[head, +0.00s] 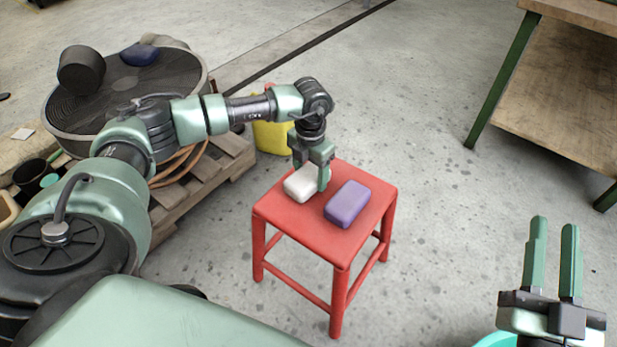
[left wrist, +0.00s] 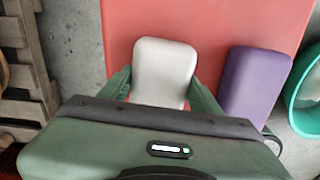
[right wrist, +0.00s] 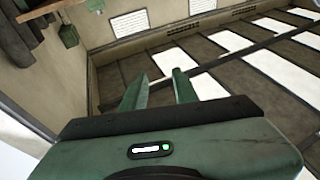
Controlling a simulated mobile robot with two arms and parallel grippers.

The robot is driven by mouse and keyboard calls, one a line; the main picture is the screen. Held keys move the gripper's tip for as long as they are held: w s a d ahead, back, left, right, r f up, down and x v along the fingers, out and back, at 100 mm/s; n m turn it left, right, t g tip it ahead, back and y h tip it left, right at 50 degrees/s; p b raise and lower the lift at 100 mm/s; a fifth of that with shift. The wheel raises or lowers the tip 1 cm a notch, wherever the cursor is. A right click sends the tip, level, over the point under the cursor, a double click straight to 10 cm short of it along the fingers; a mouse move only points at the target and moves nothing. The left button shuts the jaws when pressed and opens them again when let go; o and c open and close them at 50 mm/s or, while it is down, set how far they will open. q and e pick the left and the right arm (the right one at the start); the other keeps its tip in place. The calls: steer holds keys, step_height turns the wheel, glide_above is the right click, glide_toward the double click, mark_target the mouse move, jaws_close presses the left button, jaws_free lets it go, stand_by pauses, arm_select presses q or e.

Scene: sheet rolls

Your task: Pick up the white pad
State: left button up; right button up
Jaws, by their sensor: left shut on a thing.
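The white pad (head: 300,184) is on the red stool (head: 345,249), at the left side of its seat. My left gripper (head: 313,178) reaches down over the pad and is shut on it. In the left wrist view the white pad (left wrist: 163,72) sits between the two fingers (left wrist: 162,92), one on each side. I cannot tell whether the pad is clear of the seat. A purple pad (head: 347,204) lies to the right of the white pad on the same seat. My right gripper (head: 553,258) is open and empty at the lower right, away from the stool.
A wooden pallet (head: 205,178) and a yellow container (head: 270,137) stand left of and behind the stool. A large round drum (head: 125,85) with a dark blue item on it is at the upper left. A wooden table (head: 560,95) is at the upper right. The floor right of the stool is clear.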

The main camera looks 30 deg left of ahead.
mark_target(311, 172)
arm_select(q)
steer(key=shift+r, duration=0.1)
